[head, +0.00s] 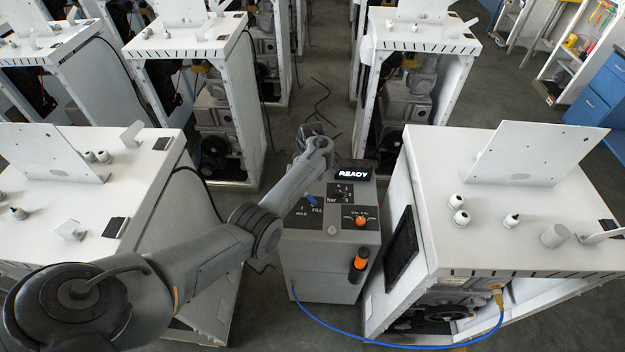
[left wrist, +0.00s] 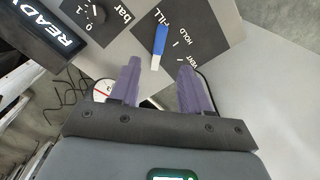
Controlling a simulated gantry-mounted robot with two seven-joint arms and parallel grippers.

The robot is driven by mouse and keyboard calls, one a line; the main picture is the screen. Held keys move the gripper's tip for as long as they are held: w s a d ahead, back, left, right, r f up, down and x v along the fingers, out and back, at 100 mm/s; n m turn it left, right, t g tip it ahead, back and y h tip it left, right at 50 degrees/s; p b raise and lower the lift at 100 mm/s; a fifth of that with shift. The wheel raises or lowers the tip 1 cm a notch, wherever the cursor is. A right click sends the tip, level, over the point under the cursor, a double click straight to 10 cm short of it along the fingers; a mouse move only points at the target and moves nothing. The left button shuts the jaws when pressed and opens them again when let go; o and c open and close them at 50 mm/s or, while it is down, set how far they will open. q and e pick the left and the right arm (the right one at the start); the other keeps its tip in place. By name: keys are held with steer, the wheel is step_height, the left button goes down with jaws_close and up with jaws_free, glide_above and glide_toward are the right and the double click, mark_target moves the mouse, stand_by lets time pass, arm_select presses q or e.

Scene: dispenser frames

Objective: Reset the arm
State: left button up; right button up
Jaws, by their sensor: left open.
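My left arm comes in from the left in the head view and reaches over a grey control box (head: 325,249). In the left wrist view my left gripper (left wrist: 160,65) is open, its two purple fingers apart with nothing between them. A blue lever (left wrist: 160,40) on the panel's FILL, HOLD and VENT dial lies just beyond the fingertips, apart from them. The lever also shows in the head view (head: 312,201). A lit display (head: 353,175) reads READY. My right gripper is not in view.
The box also carries an orange knob (head: 361,220) and an orange-black handle (head: 358,262). A blue hose (head: 400,346) runs to a yellow fitting (head: 498,298) on the right dispenser frame (head: 455,255). Another white frame (head: 100,210) stands left; an aisle with cables lies behind.

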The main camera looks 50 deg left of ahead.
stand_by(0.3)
arm_select(q)
steer(key=s+d+f+m+t+y, duration=0.1)
steer(key=s+d+f+m+t, duration=0.2)
steer(key=s+d+m, duration=1.6)
steer(key=s+d+r+h, duration=0.1)
steer(key=s+d+r, duration=0.5)
steer(key=s+d, duration=0.5)
step_height(320, 180, up, 14)
steer(key=p, duration=1.2)
steer(key=shift+w+d+f+m+t+p, duration=0.25)
steer(key=shift+w+d+m+t+p, duration=0.1)
steer(key=shift+w+d+m, duration=0.1)
